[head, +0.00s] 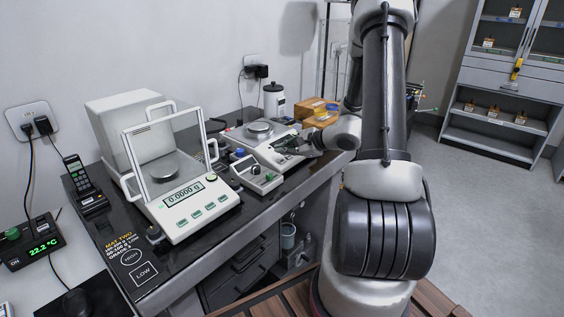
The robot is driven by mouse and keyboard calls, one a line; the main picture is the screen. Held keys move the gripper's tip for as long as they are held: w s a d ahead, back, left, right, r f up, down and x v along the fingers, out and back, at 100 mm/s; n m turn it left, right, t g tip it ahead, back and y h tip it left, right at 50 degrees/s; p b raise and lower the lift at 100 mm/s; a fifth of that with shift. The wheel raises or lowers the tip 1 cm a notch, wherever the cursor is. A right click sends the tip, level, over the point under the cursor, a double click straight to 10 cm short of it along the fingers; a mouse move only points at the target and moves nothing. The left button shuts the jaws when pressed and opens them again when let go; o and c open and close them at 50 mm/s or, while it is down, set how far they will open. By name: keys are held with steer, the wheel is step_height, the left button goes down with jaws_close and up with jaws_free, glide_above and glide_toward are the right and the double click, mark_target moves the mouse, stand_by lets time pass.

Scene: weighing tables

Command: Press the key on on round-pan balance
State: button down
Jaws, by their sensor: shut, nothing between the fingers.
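A white round-pan balance (240,143) stands on the dark bench, with a bare round metal pan (259,130) on top. My gripper (291,149) is shut and empty. Its dark fingers are over the right part of this balance's front panel, by the display, and partly cover it. I cannot tell whether the fingertips touch a key. The key lettering is too small to read, and the display there is mostly hidden.
A larger balance (187,221) with a glass draft shield reads 0.0000 g at left. A small control box (257,179) sits in front of the round-pan balance. A handset (75,172) is at far left.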

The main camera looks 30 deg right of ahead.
steer(key=shift+w+a+f, duration=0.1)
steer(key=shift+w+f, duration=0.1)
steer(key=shift+f, duration=0.55)
stand_by(0.9)
steer(key=shift+w+f, duration=0.1)
steer(key=shift+f, duration=0.3)
steer(key=shift+w+f, duration=0.1)
steer(key=shift+f, duration=0.25)
stand_by(0.5)
stand_by(0.4)
steer(key=shift+s+r, duration=0.2)
steer(key=shift+r, duration=0.6)
steer(key=r, duration=0.1)
steer(key=s+r, duration=0.1)
steer(key=r, duration=0.2)
steer(key=shift+s+d+r, duration=0.2)
steer(key=shift+d+r, duration=0.1)
steer(key=shift+r, duration=0.05)
